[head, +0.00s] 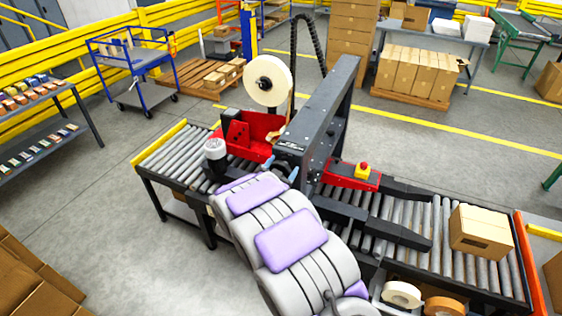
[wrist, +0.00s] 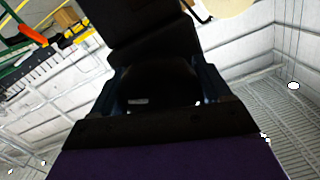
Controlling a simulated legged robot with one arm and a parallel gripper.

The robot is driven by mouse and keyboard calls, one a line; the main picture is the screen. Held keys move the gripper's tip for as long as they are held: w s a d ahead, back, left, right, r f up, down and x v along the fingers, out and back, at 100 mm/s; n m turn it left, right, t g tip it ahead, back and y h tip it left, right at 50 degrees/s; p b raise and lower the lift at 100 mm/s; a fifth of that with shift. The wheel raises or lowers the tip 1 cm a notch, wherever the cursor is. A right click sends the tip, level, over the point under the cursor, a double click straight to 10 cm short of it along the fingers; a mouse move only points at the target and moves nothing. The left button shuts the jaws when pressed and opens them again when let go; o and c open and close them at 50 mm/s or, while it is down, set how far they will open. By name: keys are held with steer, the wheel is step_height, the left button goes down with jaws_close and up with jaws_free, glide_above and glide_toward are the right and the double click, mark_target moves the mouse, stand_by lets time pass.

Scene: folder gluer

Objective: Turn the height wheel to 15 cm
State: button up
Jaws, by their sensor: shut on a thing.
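The carton sealer's dark upright frame (head: 318,115) stands over the roller conveyor. My arm reaches up from the bottom of the head view, and my gripper (head: 281,167) is at the near side of this frame. In the wrist view my gripper (wrist: 161,75) is shut on a dark part between its bluish fingers, which I take to be the height wheel (wrist: 158,88). The wheel is dark and its outline is hard to make out. My arm and gripper hide most of it in the head view. No height scale can be read.
A brown carton (head: 481,232) sits on the conveyor rollers (head: 440,255) at the right. Tape rolls (head: 402,294) lie at the near edge. A large tape reel (head: 268,80) stands above the sealer. Open floor (head: 150,255) lies left of my arm.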

steer(key=shift+a+r+n+p, duration=0.1)
steer(key=shift+r+n+p, duration=0.05)
steer(key=shift+n+p, duration=0.4)
steer(key=o, duration=1)
steer(key=b+v, duration=0.2)
steer(key=v, duration=1.5)
steer(key=shift+a+f, duration=0.15)
steer(key=shift+f, duration=0.05)
steer(key=shift+s, duration=0.1)
